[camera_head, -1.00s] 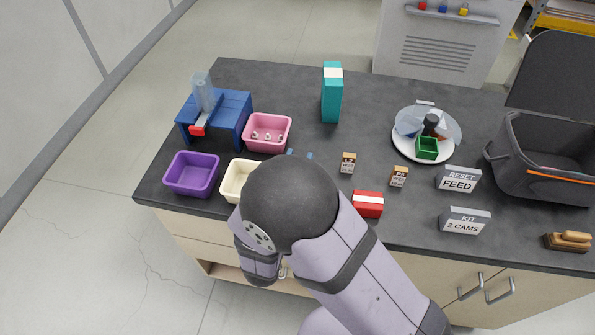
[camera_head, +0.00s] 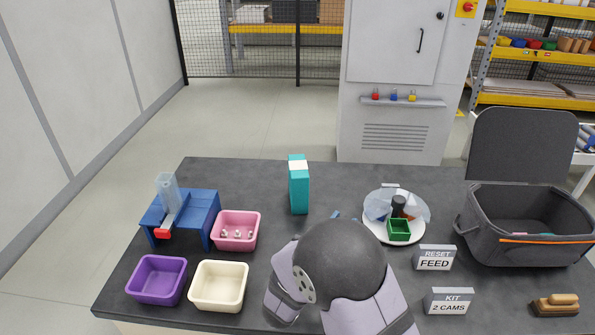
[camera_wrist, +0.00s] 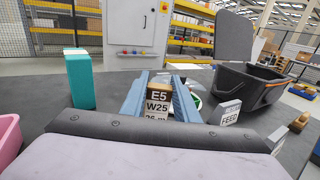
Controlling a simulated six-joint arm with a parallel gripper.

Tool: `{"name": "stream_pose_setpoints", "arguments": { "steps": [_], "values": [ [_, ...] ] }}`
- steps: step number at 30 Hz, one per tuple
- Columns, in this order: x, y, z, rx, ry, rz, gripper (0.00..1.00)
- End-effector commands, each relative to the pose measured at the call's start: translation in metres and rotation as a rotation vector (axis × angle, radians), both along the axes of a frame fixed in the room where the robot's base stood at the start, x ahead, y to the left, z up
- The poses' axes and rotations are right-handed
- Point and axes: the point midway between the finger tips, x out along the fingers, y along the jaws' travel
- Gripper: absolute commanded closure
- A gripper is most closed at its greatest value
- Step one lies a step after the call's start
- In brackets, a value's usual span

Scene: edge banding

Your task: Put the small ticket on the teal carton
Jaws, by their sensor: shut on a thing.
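The teal carton (camera_head: 299,190) stands upright at the back middle of the bench, with a white band near its top. It also shows at the left of the wrist view (camera_wrist: 79,82). My gripper (camera_wrist: 160,86) has two blue fingers shut on a small ticket (camera_wrist: 157,105), a brown-topped piece with a white face reading "E5 W25". In the head view only the tips of my gripper (camera_head: 344,216) show past my dark wrist joint, to the right of the carton and apart from it. The ticket is hidden in that view.
A white plate (camera_head: 372,233) with a green box (camera_head: 399,230) lies to the right. Pink (camera_head: 236,244), purple and cream trays and a blue stand (camera_head: 205,205) are left.

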Motion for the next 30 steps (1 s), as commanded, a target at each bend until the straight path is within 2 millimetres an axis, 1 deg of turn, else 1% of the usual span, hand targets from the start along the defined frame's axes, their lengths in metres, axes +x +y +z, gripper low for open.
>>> {"name": "stream_pose_setpoints", "arguments": {
  "steps": [1,2,3,5,6,8,9,11,12,14,15,19,21,22,23,24,25,30],
  "values": [
    [0.022,-0.016,0.011,0.009,-0.011,-0.045,0.94],
    [0.034,-0.022,0.017,0.009,-0.011,-0.059,0.94],
    [0.05,-0.028,0.025,0.007,-0.01,-0.071,0.94],
    [0.074,-0.035,0.037,0.005,-0.01,-0.078,0.94],
    [0.089,-0.037,0.047,0.005,-0.011,-0.073,0.94],
    [0.111,-0.036,0.061,0.004,-0.009,-0.056,0.94],
    [0.125,-0.034,0.072,0.004,-0.01,-0.038,0.94],
    [0.146,-0.026,0.089,0.003,-0.009,0.0,0.94],
    [0.158,-0.018,0.101,0.003,-0.009,0.032,0.94],
    [0.175,-0.001,0.119,0.001,-0.009,0.087,0.94],
    [0.184,0.011,0.131,0.001,-0.009,0.125,0.94],
    [0.21,0.048,0.165,-0.002,-0.007,0.249,0.94],
    [0.22,0.068,0.176,-0.003,-0.004,0.316,0.94],
    [0.223,0.077,0.178,-0.003,-0.003,0.345,0.94],
    [0.226,0.086,0.179,-0.005,-0.001,0.374,0.94],
    [0.228,0.095,0.174,-0.005,0.003,0.407,0.94],
    [0.229,0.1,0.169,-0.006,0.006,0.425,0.94],
    [0.23,0.114,0.156,-0.004,0.002,0.476,0.94]
  ]
}}
